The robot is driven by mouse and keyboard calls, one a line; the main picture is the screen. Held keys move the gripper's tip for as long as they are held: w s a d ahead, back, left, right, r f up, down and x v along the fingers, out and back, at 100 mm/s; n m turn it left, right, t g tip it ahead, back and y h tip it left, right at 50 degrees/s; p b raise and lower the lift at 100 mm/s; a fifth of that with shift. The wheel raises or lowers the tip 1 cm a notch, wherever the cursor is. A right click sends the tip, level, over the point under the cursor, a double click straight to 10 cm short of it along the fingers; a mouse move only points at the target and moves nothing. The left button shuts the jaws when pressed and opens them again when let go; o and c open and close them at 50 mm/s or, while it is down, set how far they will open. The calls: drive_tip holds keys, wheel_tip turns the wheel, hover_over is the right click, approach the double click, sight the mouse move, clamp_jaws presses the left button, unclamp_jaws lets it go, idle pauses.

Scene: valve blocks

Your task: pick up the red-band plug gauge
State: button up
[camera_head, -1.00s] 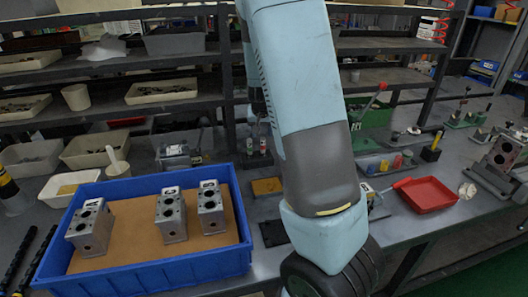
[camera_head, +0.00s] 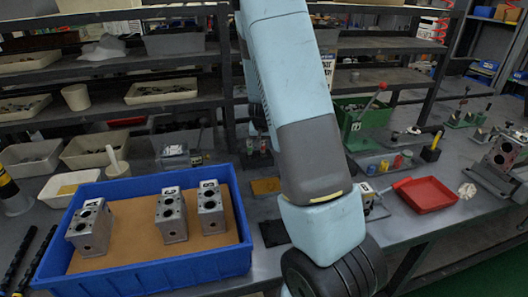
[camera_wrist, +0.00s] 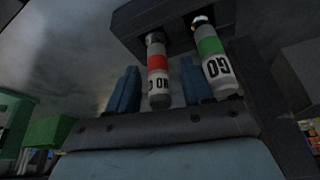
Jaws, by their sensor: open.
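The red-band plug gauge (camera_wrist: 157,72) is a pale cylinder with a red band and dark lettering reading "NO G…". My gripper (camera_wrist: 160,87) is open, one blue finger on each side of the red-band gauge in the picture. I cannot tell whether either finger touches it. The green-band gauge (camera_wrist: 213,58), marked "GO", is just right of the right finger.
A blue tray (camera_head: 150,264) with three grey valve blocks stands at the left of the bench. A red tray (camera_head: 427,194) lies to the right. A green press with a red lever (camera_head: 368,118) stands behind my arm. Shelves with bins line the back.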

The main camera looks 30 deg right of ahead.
drive_tip(key=shift+c, duration=0.3)
clamp_jaws()
drive_tip(key=shift+r, duration=0.1)
